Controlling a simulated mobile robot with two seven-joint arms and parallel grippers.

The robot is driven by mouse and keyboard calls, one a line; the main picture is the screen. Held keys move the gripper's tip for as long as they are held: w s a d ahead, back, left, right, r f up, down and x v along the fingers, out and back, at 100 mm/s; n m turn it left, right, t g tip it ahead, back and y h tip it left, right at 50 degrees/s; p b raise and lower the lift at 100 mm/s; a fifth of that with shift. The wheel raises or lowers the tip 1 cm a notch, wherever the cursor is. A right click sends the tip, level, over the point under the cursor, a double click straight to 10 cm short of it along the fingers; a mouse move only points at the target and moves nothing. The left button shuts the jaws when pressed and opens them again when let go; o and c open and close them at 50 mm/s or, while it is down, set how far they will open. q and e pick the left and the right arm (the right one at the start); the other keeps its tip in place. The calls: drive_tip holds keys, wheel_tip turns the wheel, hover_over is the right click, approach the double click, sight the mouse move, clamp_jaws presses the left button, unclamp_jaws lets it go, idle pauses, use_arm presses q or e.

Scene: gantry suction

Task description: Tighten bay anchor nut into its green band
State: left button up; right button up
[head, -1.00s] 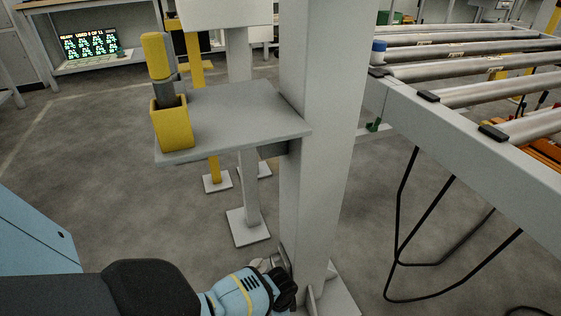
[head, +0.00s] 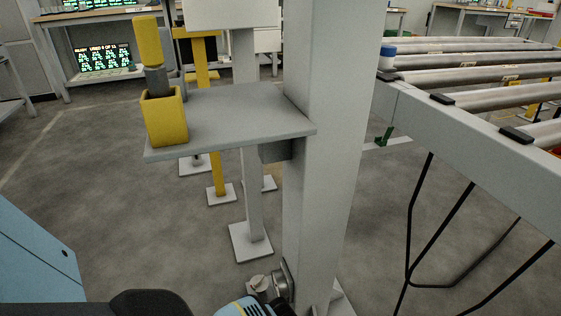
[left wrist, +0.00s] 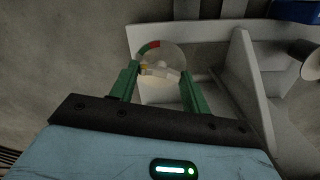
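The anchor nut (left wrist: 160,71) is a small pale piece with a yellow mark, in front of a round dial (left wrist: 172,53) with red and green bands on its rim. The dial is at the foot of the grey post. My left gripper (left wrist: 160,76) has its two green fingers on either side of the nut, and I cannot tell whether they touch it. In the head view my left gripper is mostly cut off by the bottom edge, beside the post's foot. My right gripper is in neither current view.
A grey post (head: 325,150) rises beside my left arm and carries a grey shelf (head: 235,115) with a yellow holder (head: 165,117) and a yellow-handled tool (head: 149,40). A roller conveyor (head: 480,120) stands right, with black cables below. A blue panel (head: 35,255) is at left.

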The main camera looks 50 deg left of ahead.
use_arm(q)
drive_tip(key=c, duration=0.4)
drive_tip(key=shift+m, duration=2.6)
use_arm(e)
drive_tip(key=shift+w+f, duration=0.15)
drive_tip(key=shift+w, duration=0.2)
use_arm(q)
drive_tip(key=o, duration=0.8)
drive_tip(key=shift+o, duration=0.9)
use_arm(e)
drive_tip(key=shift+s, duration=0.4)
